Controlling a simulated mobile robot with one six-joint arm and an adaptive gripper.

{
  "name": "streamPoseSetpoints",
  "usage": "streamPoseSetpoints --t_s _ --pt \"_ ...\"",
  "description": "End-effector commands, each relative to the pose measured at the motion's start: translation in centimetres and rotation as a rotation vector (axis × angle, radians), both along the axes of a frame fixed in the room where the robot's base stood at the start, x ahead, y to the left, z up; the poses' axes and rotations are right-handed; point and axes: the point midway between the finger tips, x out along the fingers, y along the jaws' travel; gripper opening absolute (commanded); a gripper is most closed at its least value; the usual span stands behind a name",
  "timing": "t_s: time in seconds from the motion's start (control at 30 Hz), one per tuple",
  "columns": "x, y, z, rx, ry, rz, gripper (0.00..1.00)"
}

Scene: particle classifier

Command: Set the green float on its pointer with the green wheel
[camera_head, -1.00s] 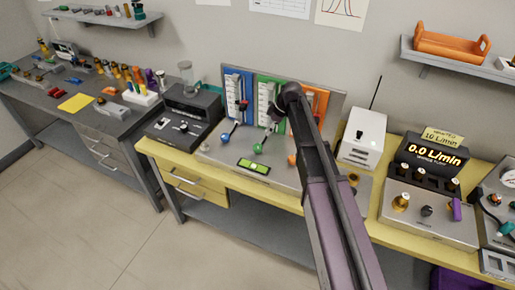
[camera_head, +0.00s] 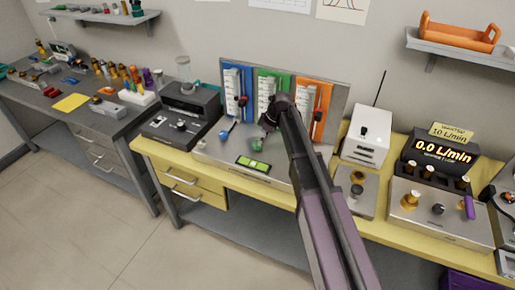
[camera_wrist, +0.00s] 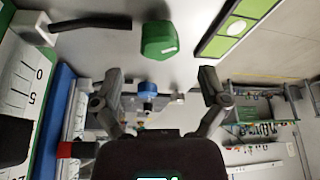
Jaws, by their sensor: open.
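The green wheel (camera_wrist: 160,41) stands out from the grey sloping panel in the wrist view, just beyond my fingertips and between their lines. My gripper (camera_wrist: 160,76) is open and empty, its two fingers spread wide, apart from the wheel. The green board's white scale (camera_head: 264,90) shows beside my arm. Its numbered face (camera_wrist: 22,85) also shows at the left of the wrist view. I cannot make out the green float or the pointer's exact height.
The blue wheel (camera_head: 224,135) stands left of my gripper and also shows between my fingers (camera_wrist: 148,89). A green level vial (camera_head: 253,164) lies at the panel's front. The blue board (camera_head: 232,80) and orange board (camera_head: 317,95) flank the green one. A dark rod (camera_wrist: 90,23) lies near the wheel.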

Motion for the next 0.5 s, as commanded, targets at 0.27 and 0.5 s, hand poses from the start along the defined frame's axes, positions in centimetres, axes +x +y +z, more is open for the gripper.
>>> streamPoseSetpoints --t_s 0.27,0.5 --pt "0.2 0.9 -2.6 0.000 -0.001 -0.001 0.94" --pt "0.2 1.5 -3.8 0.000 -0.001 -0.001 0.94"
